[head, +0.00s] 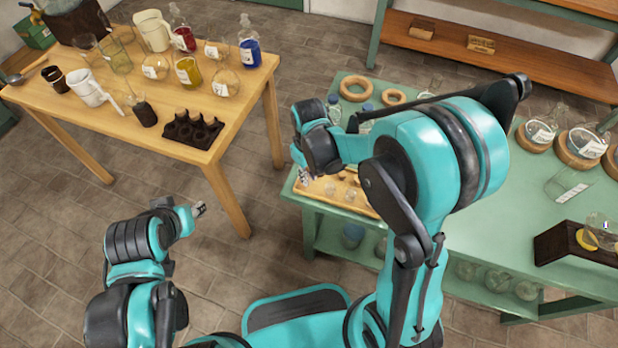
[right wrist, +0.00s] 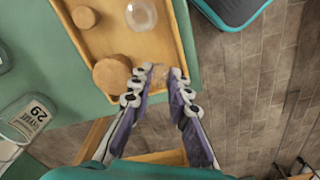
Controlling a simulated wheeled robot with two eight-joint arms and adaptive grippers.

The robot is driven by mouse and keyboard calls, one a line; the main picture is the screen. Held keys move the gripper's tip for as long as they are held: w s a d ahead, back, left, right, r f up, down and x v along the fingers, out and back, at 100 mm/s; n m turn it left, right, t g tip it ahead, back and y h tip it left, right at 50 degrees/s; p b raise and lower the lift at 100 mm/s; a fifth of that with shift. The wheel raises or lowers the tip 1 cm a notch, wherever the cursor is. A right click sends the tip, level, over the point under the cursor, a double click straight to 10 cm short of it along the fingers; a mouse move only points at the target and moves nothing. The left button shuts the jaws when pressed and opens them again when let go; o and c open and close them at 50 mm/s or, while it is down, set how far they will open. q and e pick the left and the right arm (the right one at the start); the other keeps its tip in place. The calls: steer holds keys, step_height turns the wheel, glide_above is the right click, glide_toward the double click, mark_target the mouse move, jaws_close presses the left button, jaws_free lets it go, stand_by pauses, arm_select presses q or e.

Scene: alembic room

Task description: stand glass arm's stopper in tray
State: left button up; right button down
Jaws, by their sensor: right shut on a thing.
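The light wooden tray (head: 302,188) lies on the near left corner of the green bench; it also shows in the right wrist view (right wrist: 178,18). In that view a clear glass stopper (right wrist: 141,14), a small cork (right wrist: 83,17) and a large cork (right wrist: 112,76) stand in it. My right gripper (head: 304,176) is over the tray's edge, pointing down. In the right wrist view (right wrist: 163,74) it is shut on a small, clear glass thing, seemingly a stopper, faint and partly hidden by the fingers. My left gripper (head: 201,209) hangs over the floor, away from both tables; its fingers are too small to judge.
The green bench (head: 470,225) carries cork rings (head: 355,88), flasks and a dark wooden stand (head: 570,247). A wooden table (head: 110,115) at left holds jugs, bottles and a dark rack (head: 190,130). Floor lies between them. A labelled glass vessel (right wrist: 28,118) stands left of the tray.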

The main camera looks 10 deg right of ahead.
steer(key=shift+f, duration=0.2)
steer(key=shift+f, duration=0.1)
steer(key=shift+f, duration=0.2)
steer(key=c, duration=1.7)
jaws_free()
steer(key=shift+r, duration=0.1)
steer(key=shift+c, duration=0.2)
